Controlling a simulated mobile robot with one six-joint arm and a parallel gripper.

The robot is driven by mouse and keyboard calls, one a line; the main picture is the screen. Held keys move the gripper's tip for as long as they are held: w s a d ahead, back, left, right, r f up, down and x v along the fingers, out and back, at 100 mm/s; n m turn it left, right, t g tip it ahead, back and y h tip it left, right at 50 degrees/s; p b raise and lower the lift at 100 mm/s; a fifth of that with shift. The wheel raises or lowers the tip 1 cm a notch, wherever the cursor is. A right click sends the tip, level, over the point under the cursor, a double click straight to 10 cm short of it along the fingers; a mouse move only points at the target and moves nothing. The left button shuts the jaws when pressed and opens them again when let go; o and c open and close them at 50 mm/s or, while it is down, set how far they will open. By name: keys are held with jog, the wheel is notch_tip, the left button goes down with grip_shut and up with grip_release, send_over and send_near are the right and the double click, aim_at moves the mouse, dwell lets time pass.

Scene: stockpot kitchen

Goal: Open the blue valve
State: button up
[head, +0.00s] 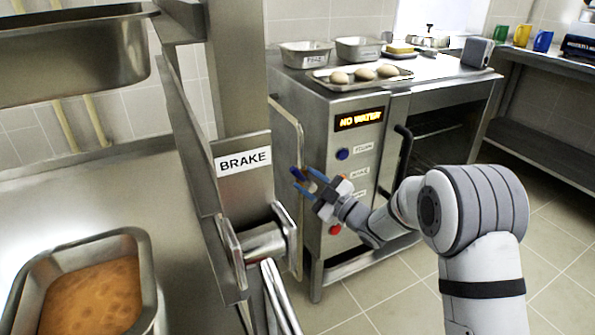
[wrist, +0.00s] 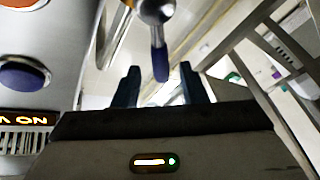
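The blue valve is on a pipe at the left side of the steel oven. Its dark blue lever (head: 298,174) shows just ahead of my fingertips in the head view. In the wrist view the blue lever (wrist: 160,64) hangs down from a round metal valve body (wrist: 154,9). My gripper (head: 308,180) is open, with blue fingers. In the wrist view its fingertips (wrist: 158,72) stand apart on either side of the lever's lower end, with gaps on both sides. Nothing is held. How far the lever reaches in depth between the fingers is hard to tell.
The oven panel (head: 351,185) has a lit "NO WATER" display (head: 358,119) and knobs. A tray of buns (head: 363,75) and metal pans stand on the oven. A steel post with a "BRAKE" sign (head: 243,161) stands close left of my gripper. The floor at right is clear.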

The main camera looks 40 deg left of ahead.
jog(key=shift+v, duration=1)
jog(key=shift+r+p, duration=0.2)
jog(key=shift+p, duration=0.15)
jog(key=shift+c, duration=1.2)
jog(key=shift+s+d+r+n+p, duration=0.1)
jog(key=shift+s+r+n+p, duration=0.2)
jog(key=shift+n+p, duration=0.4)
jog(key=shift+c, duration=0.8)
jog(key=s+n+p, duration=0.1)
jog(key=n, duration=0.1)
jog(key=s+d+r+n+h+p, duration=0.1)
jog(key=n+p, duration=0.1)
jog(key=s+r+n+g+h+p, duration=0.1)
jog(key=n, duration=0.2)
jog(key=shift+d+p, duration=0.25)
jog(key=shift+p, duration=0.15)
grip_shut()
jog(key=s+a+f+n+g+h+p, duration=0.1)
jog(key=s+a+f+n+h+p, duration=0.15)
jog(key=a+n, duration=0.5)
jog(key=shift+w+d+r, duration=0.3)
jog(key=shift+w+r, duration=0.3)
jog(key=shift+w, duration=0.2)
jog(key=shift+w+d+r, duration=0.25)
jog(key=shift+w+r, duration=0.35)
jog(key=shift+w, duration=0.15)
